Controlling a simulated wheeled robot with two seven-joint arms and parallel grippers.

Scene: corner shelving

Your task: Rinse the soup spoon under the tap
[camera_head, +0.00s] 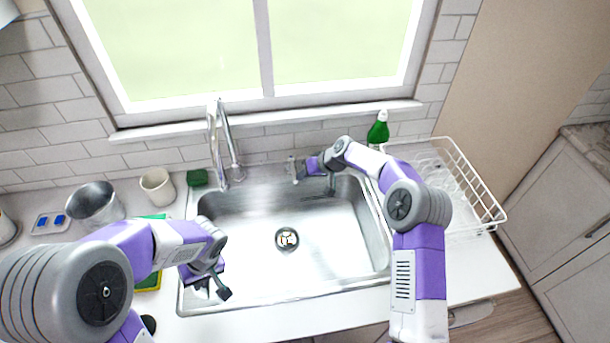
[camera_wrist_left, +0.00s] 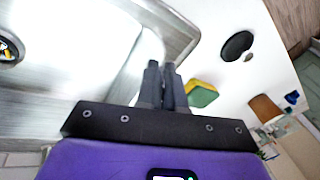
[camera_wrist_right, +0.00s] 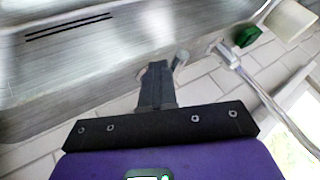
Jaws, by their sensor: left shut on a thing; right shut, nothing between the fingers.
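My left gripper (camera_head: 222,291) is over the front left edge of the steel sink (camera_head: 340,262). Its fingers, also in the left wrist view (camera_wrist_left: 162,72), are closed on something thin. A shiny grey shape (camera_wrist_left: 148,46) shows just beyond the fingertips; I cannot tell if it is the soup spoon, which I cannot make out clearly elsewhere. My right gripper (camera_head: 300,170) is shut and empty at the sink's back edge. A small grey knob (camera_wrist_right: 181,58) shows close by its fingertips (camera_wrist_right: 155,70); contact is unclear. The tall curved tap (camera_head: 228,145) stands at the back left of the sink.
A green sponge (camera_head: 197,178), a cream cup (camera_head: 157,187) and a metal pot (camera_head: 95,204) stand left of the tap. A white dish rack (camera_head: 468,172) and a green bottle (camera_head: 378,130) are at the right. The sink basin is empty around its drain (camera_head: 287,239).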

